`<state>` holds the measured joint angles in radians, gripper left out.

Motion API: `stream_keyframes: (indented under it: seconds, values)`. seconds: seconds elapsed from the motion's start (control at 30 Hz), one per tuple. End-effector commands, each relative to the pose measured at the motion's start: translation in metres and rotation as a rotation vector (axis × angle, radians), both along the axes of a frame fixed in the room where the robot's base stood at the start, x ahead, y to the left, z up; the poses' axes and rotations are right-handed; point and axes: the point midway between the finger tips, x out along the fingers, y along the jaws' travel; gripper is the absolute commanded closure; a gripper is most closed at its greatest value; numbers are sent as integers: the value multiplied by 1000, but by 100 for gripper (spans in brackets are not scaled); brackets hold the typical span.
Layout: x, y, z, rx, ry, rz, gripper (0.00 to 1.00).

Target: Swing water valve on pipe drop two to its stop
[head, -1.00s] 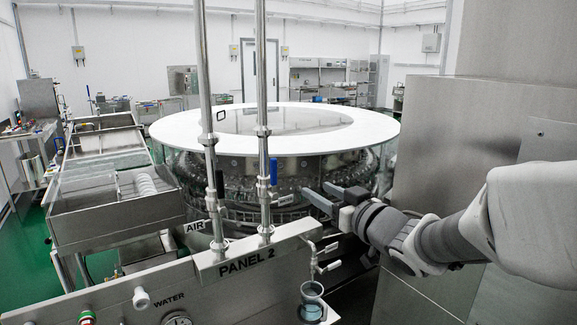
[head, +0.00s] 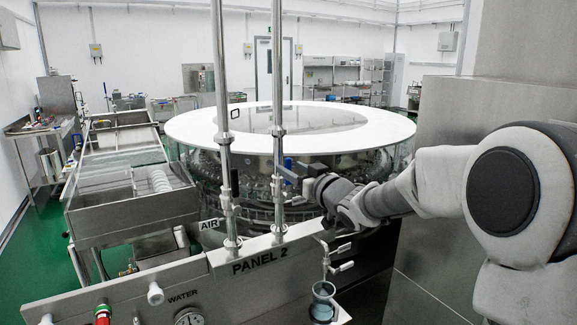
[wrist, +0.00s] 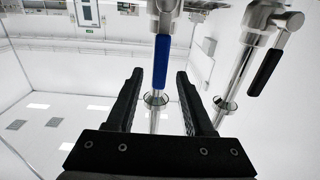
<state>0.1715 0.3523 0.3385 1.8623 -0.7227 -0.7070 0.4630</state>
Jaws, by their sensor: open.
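The blue valve handle (head: 288,164) sits on the right-hand pipe drop (head: 278,100) above the PANEL 2 plate (head: 262,258). The handle lies along the pipe, beside it. My gripper (head: 288,172) is at this handle in the head view and partly hides the valve. In the wrist view the blue handle (wrist: 161,62) shows between the two open fingers of my gripper (wrist: 158,76), with a gap on both sides. I cannot tell how deep it is between them. The left-hand pipe (head: 223,100) carries a black handle (head: 234,182), also in the wrist view (wrist: 265,72).
An AIR label (head: 209,224) is near the left pipe's foot. A small tap (head: 338,266) and a cup (head: 323,300) are below my arm. The round washer (head: 290,128) stands behind the pipes. A steel cabinet (head: 440,230) is at the right.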

Motion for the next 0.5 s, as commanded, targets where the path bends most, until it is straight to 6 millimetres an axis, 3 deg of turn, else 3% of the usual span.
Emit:
stream_keyframes:
  seconds: [0.2, 0.5]
  values:
    - [19, 13, 0, 1, 0, 0, 48]
    - [22, 14, 0, 1, -1, -1, 48]
